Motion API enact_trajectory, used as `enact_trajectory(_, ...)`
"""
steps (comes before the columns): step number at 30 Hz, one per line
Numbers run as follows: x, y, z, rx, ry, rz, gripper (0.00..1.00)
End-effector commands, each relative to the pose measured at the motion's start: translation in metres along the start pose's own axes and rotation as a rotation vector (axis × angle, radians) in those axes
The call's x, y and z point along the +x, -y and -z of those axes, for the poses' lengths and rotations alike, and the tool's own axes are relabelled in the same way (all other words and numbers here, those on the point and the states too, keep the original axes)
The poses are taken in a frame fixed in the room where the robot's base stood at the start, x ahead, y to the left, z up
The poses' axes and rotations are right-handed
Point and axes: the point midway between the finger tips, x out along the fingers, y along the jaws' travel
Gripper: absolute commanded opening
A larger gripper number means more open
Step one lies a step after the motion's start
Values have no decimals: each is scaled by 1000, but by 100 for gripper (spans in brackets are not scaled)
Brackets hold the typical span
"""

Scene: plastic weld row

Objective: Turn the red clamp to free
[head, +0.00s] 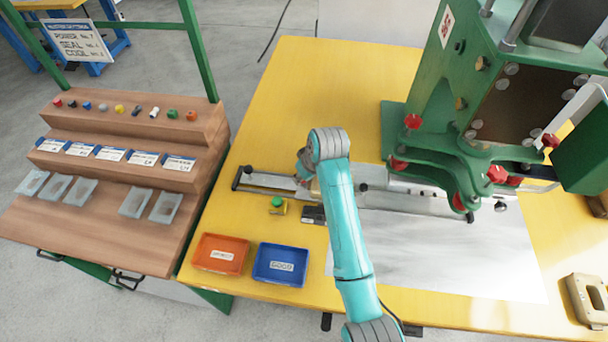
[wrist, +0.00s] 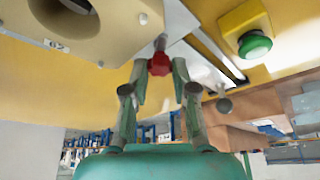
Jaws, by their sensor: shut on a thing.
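The red clamp (wrist: 159,65) shows as a small red knob on a metal stem in the wrist view. My gripper (wrist: 159,72) has its two fingertips on either side of the knob and is shut on it. A beige block (wrist: 110,35) with a round opening lies close beside the clamp, at the upper left of the wrist view. In the head view my teal arm reaches over the metal slide rail (head: 265,180) on the yellow table, and it hides the clamp and the fingertips.
A green button on a yellow box (head: 278,204) stands near my arm. An orange tray (head: 220,254) and a blue tray (head: 281,264) lie at the table's front left. The green press (head: 425,100) with red knobs stands at right. A wooden stepped rack (head: 120,165) is at left.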

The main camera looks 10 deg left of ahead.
Motion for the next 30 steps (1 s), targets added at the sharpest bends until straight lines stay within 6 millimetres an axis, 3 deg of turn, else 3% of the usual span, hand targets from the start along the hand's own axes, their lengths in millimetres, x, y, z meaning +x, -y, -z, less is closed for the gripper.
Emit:
enact_trajectory(22,0,1,0,84,1,-34,0)
enact_trajectory(23,0,1,0,84,1,-34,29)
enact_trajectory(25,0,1,0,84,1,-34,47)
enact_trajectory(26,0,1,0,84,1,-34,52)
enact_trajectory(30,0,1,0,84,1,-35,52)
